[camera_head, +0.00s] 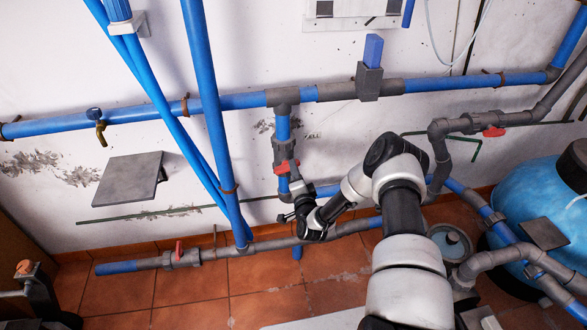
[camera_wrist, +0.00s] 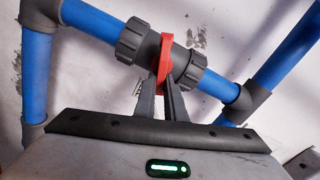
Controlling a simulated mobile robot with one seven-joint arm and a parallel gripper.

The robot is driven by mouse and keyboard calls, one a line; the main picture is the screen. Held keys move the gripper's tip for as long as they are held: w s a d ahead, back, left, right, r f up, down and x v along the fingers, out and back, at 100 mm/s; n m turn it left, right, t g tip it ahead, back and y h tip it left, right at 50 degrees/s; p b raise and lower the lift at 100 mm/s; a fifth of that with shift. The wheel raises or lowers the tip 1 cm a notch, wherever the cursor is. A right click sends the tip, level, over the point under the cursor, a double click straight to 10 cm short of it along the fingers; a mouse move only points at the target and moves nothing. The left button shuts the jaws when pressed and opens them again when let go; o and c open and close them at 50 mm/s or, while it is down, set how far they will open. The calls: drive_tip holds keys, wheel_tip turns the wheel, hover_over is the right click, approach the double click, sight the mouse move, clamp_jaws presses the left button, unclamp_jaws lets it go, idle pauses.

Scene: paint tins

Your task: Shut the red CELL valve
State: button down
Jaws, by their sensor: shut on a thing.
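A red valve handle (camera_wrist: 165,52) sits on a grey valve body (camera_wrist: 185,68) between blue pipe sections in the wrist view. My gripper (camera_wrist: 163,82) is shut on the handle's near end, with its two dark fingers close together. In the head view the red handle (camera_head: 287,167) shows on the vertical pipe below the grey tee, slanting across the pipe. My gripper (camera_head: 292,192) reaches it from below and partly hides the pipe there.
Other red-handled valves sit on the low pipe (camera_head: 178,252) and at the right (camera_head: 493,131). Blue diagonal pipes (camera_head: 205,110) stand close left of my gripper. A grey plate (camera_head: 130,180) is on the wall. A blue tank (camera_head: 540,190) stands right. Tiled floor (camera_head: 255,285) lies below.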

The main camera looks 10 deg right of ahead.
drive_tip(key=shift+f+m, duration=0.2)
drive_tip(key=shift+m, duration=0.7)
drive_tip(key=shift+f+m, duration=0.2)
drive_tip(key=shift+m, duration=0.7)
drive_tip(key=c, duration=1.8)
unclamp_jaws()
drive_tip(key=shift+s, duration=0.1)
drive_tip(key=s+p, duration=0.3)
drive_tip(key=s, duration=1.4)
drive_tip(key=shift+s+p, duration=0.15)
drive_tip(key=shift+p, duration=0.2)
